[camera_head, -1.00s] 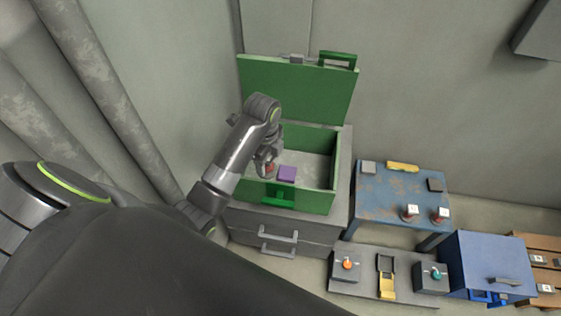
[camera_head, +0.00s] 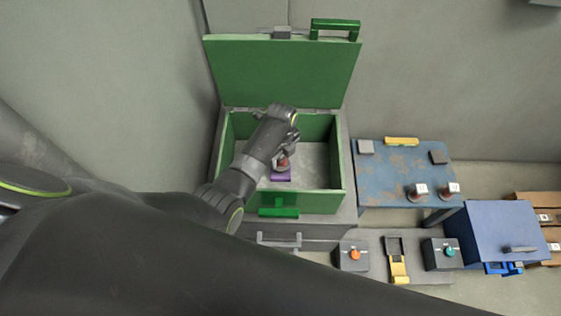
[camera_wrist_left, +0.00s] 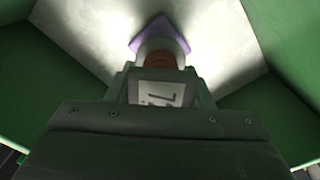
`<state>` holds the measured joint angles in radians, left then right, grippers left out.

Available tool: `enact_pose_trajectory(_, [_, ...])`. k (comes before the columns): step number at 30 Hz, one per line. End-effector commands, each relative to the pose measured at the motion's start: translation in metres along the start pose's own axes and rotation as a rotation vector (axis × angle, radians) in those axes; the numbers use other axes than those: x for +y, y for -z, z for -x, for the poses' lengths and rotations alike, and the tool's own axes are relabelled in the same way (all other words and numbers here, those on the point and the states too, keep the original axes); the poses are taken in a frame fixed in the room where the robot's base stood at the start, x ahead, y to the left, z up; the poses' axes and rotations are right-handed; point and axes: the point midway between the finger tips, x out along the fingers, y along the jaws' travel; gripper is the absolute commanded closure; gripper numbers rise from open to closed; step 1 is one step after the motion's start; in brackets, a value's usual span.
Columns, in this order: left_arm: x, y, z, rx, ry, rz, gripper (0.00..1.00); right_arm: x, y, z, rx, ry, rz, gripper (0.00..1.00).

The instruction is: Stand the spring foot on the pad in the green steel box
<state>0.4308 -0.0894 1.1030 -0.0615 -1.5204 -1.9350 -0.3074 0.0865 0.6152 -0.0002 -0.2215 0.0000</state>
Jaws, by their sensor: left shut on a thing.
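The green steel box (camera_head: 344,190) stands with its lid (camera_head: 285,75) raised. My left gripper (camera_head: 284,156) reaches down inside it and is shut on the spring foot (camera_head: 282,165), which has a reddish-brown body. In the left wrist view the spring foot (camera_wrist_left: 160,60) is between the fingers of the gripper (camera_wrist_left: 160,85), with a marked pale label facing the camera. The purple pad (camera_head: 281,177) lies on the box floor, right under the foot; it also shows in the wrist view (camera_wrist_left: 160,32). I cannot tell whether foot and pad touch. My right gripper is not in view.
The box rests on a grey drawer cabinet (camera_head: 279,239). To the right, a worn blue table (camera_head: 395,178) holds two similar feet (camera_head: 417,192) and small blocks. A low panel carries an orange knob (camera_head: 355,254) and a teal knob (camera_head: 450,251). A blue box (camera_head: 500,232) stands beyond.

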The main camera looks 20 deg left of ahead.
Motion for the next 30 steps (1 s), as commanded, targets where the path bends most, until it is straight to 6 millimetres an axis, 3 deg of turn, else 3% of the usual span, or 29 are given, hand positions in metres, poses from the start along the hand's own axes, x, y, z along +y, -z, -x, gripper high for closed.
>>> enact_pose_trajectory(6, [0.0,0.0,-0.029,0.001,-0.002,0.0,0.9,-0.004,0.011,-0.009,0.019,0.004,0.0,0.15])
enact_pose_trajectory(19, [0.0,0.0,-0.036,0.0,0.0,0.001,0.9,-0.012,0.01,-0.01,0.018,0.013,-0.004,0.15])
enact_pose_trajectory(20, [0.001,0.0,-0.037,0.001,-0.002,0.001,0.52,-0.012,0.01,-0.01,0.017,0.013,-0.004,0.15])
enact_pose_trajectory(25, [0.001,0.0,-0.036,0.001,-0.001,0.001,0.31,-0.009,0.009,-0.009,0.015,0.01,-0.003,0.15])
enact_pose_trajectory(30, [0.001,0.0,-0.036,0.001,-0.001,0.002,0.31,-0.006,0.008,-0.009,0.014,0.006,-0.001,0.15])
